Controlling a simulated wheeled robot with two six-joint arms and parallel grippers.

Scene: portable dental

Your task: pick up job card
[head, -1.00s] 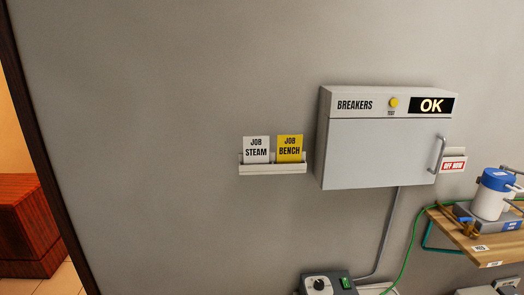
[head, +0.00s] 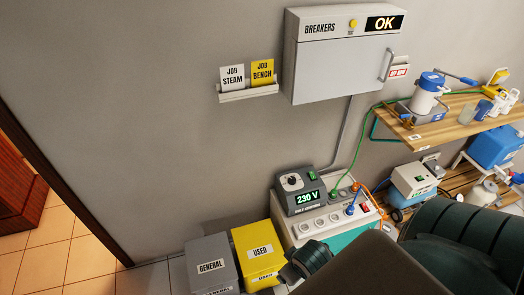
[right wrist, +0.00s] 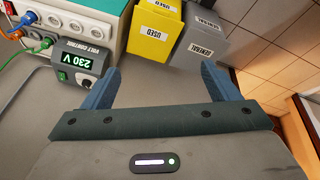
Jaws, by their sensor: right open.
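Two job cards stand side by side in a white wall holder (head: 249,94) in the head view. The left one is a white card (head: 232,77) reading JOB STEAM, and the right one is a yellow card (head: 263,73) reading JOB BENCH. The cards do not show in the right wrist view. My right gripper (right wrist: 158,86) is open and empty there, its two blue fingers wide apart. In the head view my right arm shows at the lower right, well below the cards. My left gripper is not in view.
A breaker box (head: 340,65) hangs right of the cards. Below stand a voltage control unit (head: 303,190), a grey GENERAL bin (head: 209,262) and a yellow USED bin (head: 260,250). A wooden shelf (head: 455,125) with equipment is at right. The wall left of the holder is bare.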

